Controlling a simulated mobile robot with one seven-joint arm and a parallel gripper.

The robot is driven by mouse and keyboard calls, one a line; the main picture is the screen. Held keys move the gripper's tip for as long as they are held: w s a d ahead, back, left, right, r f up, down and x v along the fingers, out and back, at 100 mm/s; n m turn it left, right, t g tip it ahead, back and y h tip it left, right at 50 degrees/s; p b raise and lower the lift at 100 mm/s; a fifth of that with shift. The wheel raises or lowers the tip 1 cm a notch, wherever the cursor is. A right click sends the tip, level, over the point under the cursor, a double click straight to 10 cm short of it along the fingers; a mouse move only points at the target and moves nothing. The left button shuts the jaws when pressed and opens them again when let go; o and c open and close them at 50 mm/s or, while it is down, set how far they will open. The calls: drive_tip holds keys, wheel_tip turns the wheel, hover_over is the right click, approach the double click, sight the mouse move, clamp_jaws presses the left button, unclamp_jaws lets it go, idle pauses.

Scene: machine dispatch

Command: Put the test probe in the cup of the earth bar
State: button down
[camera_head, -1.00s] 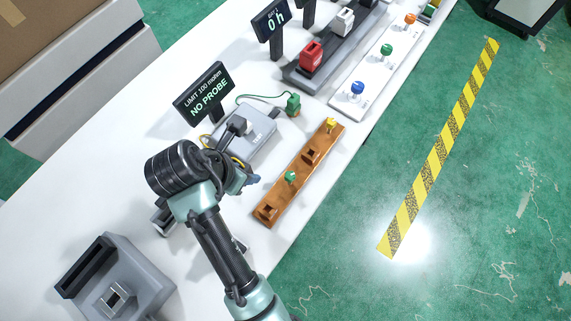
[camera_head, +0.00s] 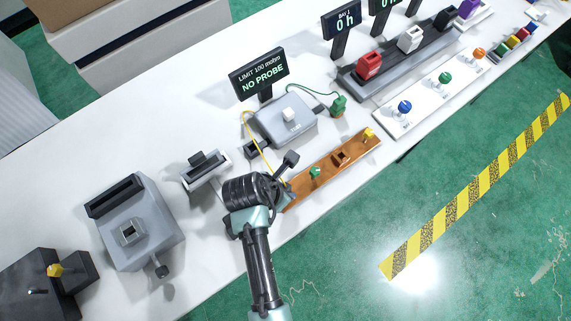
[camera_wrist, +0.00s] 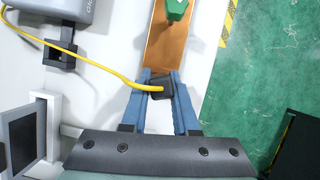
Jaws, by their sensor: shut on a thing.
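My gripper (camera_wrist: 161,77) is shut on the test probe (camera_wrist: 162,90), a small black block with a yellow cable running into it. The probe is over or at the near end of the copper-coloured earth bar (camera_wrist: 168,50); whether it is in the end cup or above it I cannot tell. That cup is hidden by the probe and gripper. In the head view the earth bar (camera_head: 330,172) carries a green plug (camera_head: 315,172) and a yellow plug (camera_head: 368,134), with an open square cup (camera_head: 342,157) between them. My wrist hides the bar's near end.
The grey tester (camera_head: 285,122) stands behind the bar; its display (camera_head: 258,75) reads "NO PROBE". The yellow cable (camera_head: 260,150) runs from its side. A green clip (camera_head: 338,105) sits right of it. Grey fixtures (camera_head: 140,225) stand left. The table's front edge is close to the bar.

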drive_tip(key=shift+f, duration=0.2)
drive_tip(key=shift+f, duration=0.2)
drive_tip(key=c, duration=0.7)
unclamp_jaws()
